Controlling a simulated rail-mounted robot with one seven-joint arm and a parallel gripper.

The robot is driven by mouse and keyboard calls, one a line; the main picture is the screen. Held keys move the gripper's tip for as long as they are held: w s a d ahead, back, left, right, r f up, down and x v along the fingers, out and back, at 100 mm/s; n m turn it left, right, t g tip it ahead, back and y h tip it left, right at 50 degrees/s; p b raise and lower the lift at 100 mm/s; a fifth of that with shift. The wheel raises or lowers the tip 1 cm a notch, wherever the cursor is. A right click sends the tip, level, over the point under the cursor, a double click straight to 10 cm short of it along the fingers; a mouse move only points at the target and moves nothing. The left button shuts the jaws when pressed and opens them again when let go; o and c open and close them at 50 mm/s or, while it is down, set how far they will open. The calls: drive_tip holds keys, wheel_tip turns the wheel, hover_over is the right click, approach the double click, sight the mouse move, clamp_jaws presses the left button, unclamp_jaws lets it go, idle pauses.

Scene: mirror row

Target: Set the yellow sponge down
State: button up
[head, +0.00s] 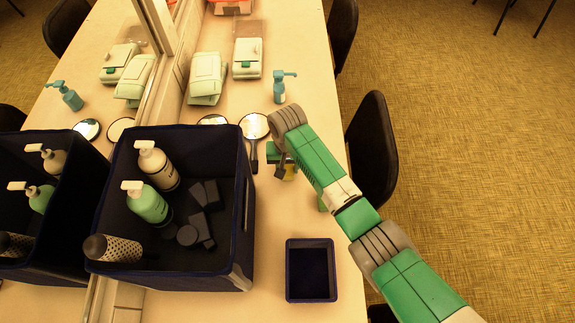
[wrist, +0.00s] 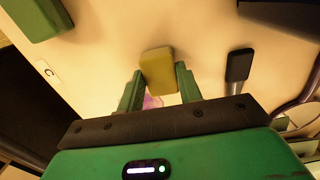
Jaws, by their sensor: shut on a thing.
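The yellow sponge (wrist: 158,68) is between the two green fingers of my gripper (wrist: 160,84) in the wrist view. My gripper is shut on it, and the sponge sticks out past the fingertips. In the head view my gripper (head: 282,168) is over the counter, right of the hand mirrors. Only a small part of the sponge (head: 290,174) shows there, beneath my arm. I cannot tell whether the sponge touches the counter (head: 265,220). A small pinkish patch shows between the fingers behind the sponge.
A dark bin (head: 243,215) with bottles, a brush and dark blocks stands left. An empty dark blue tray (head: 311,243) is in front. A wall mirror runs along the left.

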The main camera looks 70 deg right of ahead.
drive_tip(key=o, duration=1)
drive_tip(key=shift+f, duration=0.1)
drive_tip(key=shift+c, duration=0.2)
wheel_tip(320, 180, up, 12)
drive_tip(key=p, duration=0.1)
drive_tip(key=shift+r, duration=0.2)
drive_tip(key=o, duration=0.4)
